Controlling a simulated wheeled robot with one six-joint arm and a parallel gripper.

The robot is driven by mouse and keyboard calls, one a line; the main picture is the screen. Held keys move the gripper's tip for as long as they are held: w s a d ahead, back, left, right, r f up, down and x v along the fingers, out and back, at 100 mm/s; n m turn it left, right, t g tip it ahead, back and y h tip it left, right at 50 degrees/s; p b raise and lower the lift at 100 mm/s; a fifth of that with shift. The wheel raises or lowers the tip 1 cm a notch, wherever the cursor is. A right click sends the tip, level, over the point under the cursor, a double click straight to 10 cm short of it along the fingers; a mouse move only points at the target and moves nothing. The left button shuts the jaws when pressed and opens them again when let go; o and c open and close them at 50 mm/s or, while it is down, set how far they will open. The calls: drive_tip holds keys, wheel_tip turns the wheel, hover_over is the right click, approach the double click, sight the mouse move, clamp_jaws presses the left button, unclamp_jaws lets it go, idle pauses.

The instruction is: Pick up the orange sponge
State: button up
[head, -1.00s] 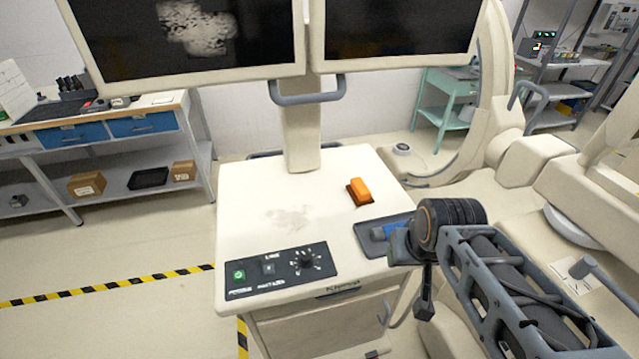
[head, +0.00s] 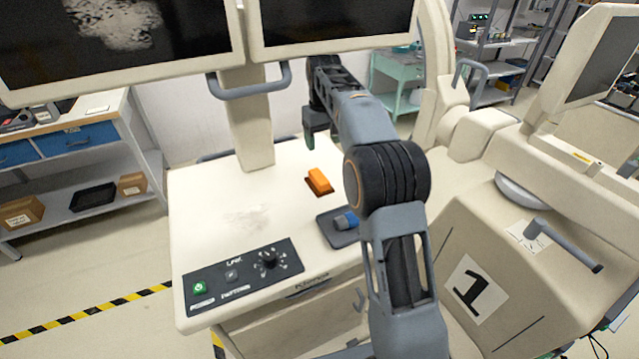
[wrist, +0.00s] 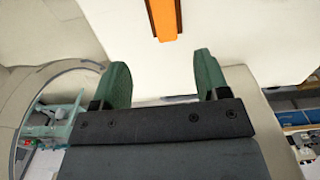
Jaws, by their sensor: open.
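The orange sponge (head: 319,180) lies on the cream cart top (head: 215,215), toward its back right, with a dark brown patch at its near edge. In the wrist view the sponge (wrist: 163,17) shows at the top edge, partly cut off, ahead of the fingers and between their lines. My gripper (wrist: 163,80) is open and empty, with two green fingers apart. In the head view my gripper (head: 309,141) hangs near the back right of the cart top, behind the sponge and apart from it; part of it is hidden.
A black control panel (head: 244,274) lies at the cart's front. Two monitors (head: 115,45) hang above the back. The middle of the cart top is clear.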

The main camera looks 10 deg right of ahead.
approach(320, 177)
drive_tip(key=f, duration=0.5)
drive_tip(key=shift+d+b, duration=0.35)
drive_tip(key=f, duration=0.4)
drive_tip(key=shift+a, duration=0.35)
drive_tip(key=shift+f, duration=0.7)
drive_tip(key=c, duration=1)
